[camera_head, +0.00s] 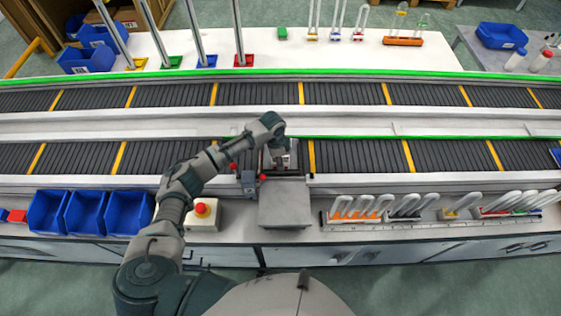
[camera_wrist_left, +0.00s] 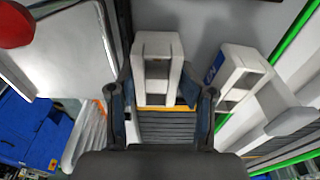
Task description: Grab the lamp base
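My left gripper (camera_head: 281,154) is low over the grey station at the middle of the near conveyor. The left wrist view shows its two dark fingers (camera_wrist_left: 158,92) spread apart. A pale grey block with square openings (camera_wrist_left: 158,62) lies between and beyond them, and I cannot tell whether they touch it. A second, similar pale block (camera_wrist_left: 238,72) is to its right. I cannot tell for certain which thing is the lamp base. Colored square bases carry tall tubes on the back table, one of them red (camera_head: 243,60). My right gripper is not in view.
The grey station box (camera_head: 285,205) stands at the front edge. A red button box (camera_head: 203,214) and blue bins (camera_head: 88,212) are left of it. A rack of U-shaped tubes (camera_head: 400,222) is right of it. Both conveyors (camera_head: 430,155) look clear.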

